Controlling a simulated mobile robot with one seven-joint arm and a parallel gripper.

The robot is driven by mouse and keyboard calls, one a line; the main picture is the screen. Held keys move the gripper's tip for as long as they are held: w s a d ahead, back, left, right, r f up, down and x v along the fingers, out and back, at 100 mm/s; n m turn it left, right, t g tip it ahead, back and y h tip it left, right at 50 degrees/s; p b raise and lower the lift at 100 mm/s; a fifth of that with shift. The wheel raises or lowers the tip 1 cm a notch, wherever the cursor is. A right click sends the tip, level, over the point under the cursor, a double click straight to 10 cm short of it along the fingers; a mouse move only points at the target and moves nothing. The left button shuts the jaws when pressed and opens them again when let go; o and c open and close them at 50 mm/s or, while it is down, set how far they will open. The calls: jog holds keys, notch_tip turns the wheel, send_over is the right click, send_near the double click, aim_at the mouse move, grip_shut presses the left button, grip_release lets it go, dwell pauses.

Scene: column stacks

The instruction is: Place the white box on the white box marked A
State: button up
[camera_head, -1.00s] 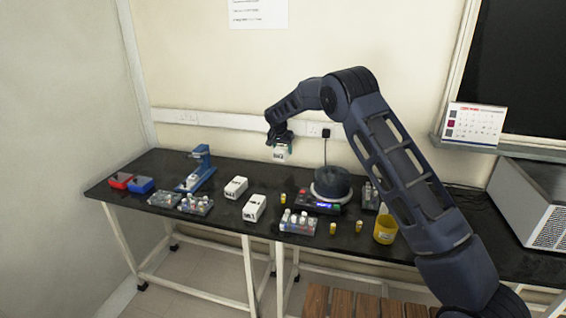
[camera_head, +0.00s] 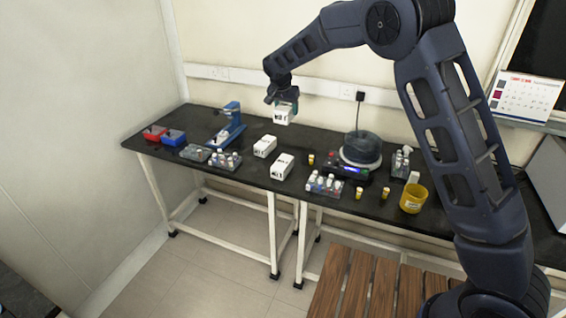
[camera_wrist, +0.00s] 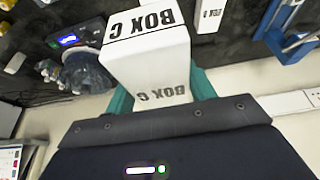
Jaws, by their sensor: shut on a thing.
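My gripper (camera_head: 284,102) is shut on a white box (camera_head: 284,117), held in the air above the back of the black table. In the wrist view the held box (camera_wrist: 148,62) reads "BOX C" on two faces, between the teal fingers. Two white boxes stand on the table: one farther back (camera_head: 265,147) and one nearer the front (camera_head: 282,167). Their letters are too small to read in the head view, so I cannot tell which is A. Part of a labelled white box (camera_wrist: 209,15) shows in the wrist view, its letter unclear.
A blue stand (camera_head: 233,118), red box (camera_head: 154,132) and blue box (camera_head: 174,137) are to the left. Racks of vials (camera_head: 324,184), a round dark device (camera_head: 361,150) and a yellow cup (camera_head: 413,199) are to the right.

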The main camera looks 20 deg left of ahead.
aim_at(282, 109)
jog(key=s, duration=0.2)
jog(key=shift+s+a+r, duration=0.1)
jog(key=shift+s+r, duration=0.15)
jog(key=shift+s, duration=0.15)
jog(key=shift+s+f, duration=0.1)
jog(key=shift+s, duration=0.15)
notch_tip(282, 109, down, 20)
jog(key=shift+r, duration=0.15)
jog(key=o, duration=1.2)
jog(key=shift+c, duration=0.2)
jog(key=v, duration=1.2)
